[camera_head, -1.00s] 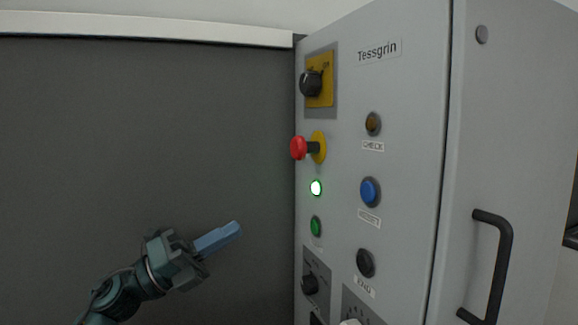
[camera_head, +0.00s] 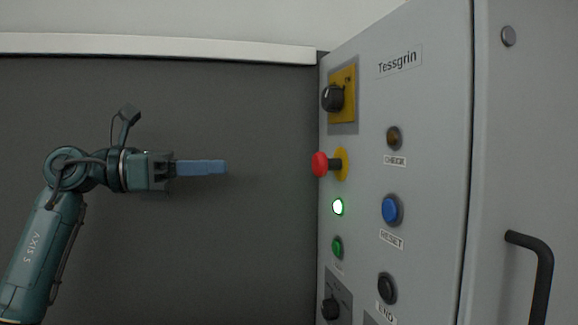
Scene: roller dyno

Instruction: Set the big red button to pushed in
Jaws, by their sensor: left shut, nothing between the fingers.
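The big red button (camera_head: 320,164) is a red mushroom head on a dark stem with a yellow round base, on the grey cabinet's face. It stands out from the panel. My left gripper (camera_head: 224,167) is shut and empty, its blue fingers pointing right toward the button at nearly the same height. A gap shows between the fingertips and the button in the picture. My right gripper is not in view.
Above the button is a black rotary switch (camera_head: 333,98) on a yellow plate. A blue button (camera_head: 391,210) sits to the right. A black door handle (camera_head: 541,275) sticks out at right.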

